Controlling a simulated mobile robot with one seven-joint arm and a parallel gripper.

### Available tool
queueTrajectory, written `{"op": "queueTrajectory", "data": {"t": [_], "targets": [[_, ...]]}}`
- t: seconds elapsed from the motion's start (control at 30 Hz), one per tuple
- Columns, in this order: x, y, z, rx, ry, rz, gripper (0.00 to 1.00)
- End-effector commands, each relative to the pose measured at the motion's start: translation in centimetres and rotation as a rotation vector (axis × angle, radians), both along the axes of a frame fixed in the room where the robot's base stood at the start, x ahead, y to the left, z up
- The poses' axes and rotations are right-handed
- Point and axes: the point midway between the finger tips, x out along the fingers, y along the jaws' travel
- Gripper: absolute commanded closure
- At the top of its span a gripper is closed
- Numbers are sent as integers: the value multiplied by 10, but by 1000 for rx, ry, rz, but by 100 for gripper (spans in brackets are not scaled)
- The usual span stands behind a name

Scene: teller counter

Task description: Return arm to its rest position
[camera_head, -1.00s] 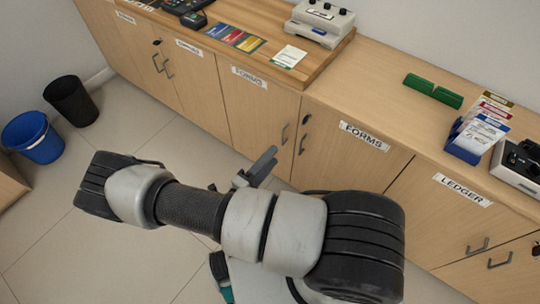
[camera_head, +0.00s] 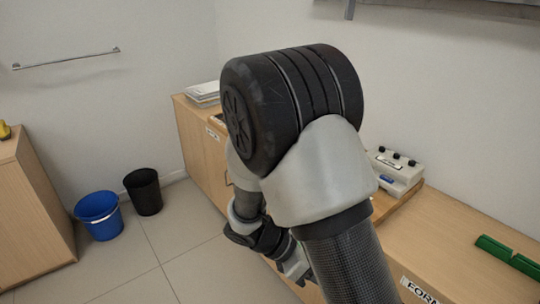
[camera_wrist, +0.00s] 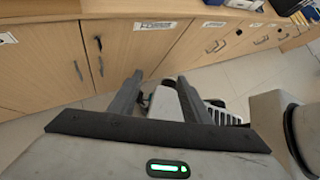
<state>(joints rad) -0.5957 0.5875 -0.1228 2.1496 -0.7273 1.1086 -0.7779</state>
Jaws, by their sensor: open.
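My arm is raised and bent in the head view, with its big black joint filling the middle of the picture. My gripper (camera_head: 296,268) hangs low behind the arm links, near the cabinet fronts, and is partly hidden by them. In the wrist view my gripper (camera_wrist: 160,84) has its two fingers apart with nothing held between them. Behind the fingers are the cabinet doors (camera_wrist: 135,52) and the tiled floor (camera_wrist: 235,80).
A wooden counter (camera_head: 455,240) runs along the wall with a white device (camera_head: 397,172) and a green holder (camera_head: 508,256). A blue bin (camera_head: 99,214) and a black bin (camera_head: 143,190) stand on the floor. A wooden cabinet (camera_head: 32,210) stands at left. Open floor lies between.

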Motion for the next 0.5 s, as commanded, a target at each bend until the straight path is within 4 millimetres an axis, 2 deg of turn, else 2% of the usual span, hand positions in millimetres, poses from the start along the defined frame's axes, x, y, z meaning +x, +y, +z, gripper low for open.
{"op": "queueTrajectory", "data": {"t": [0.03, 0.1, 0.5], "targets": [[-3, -2, 18, 68, -88, -101, 56], [-10, -3, 39, 156, -204, -244, 56], [-51, -2, 152, 616, -823, -1043, 56]]}}
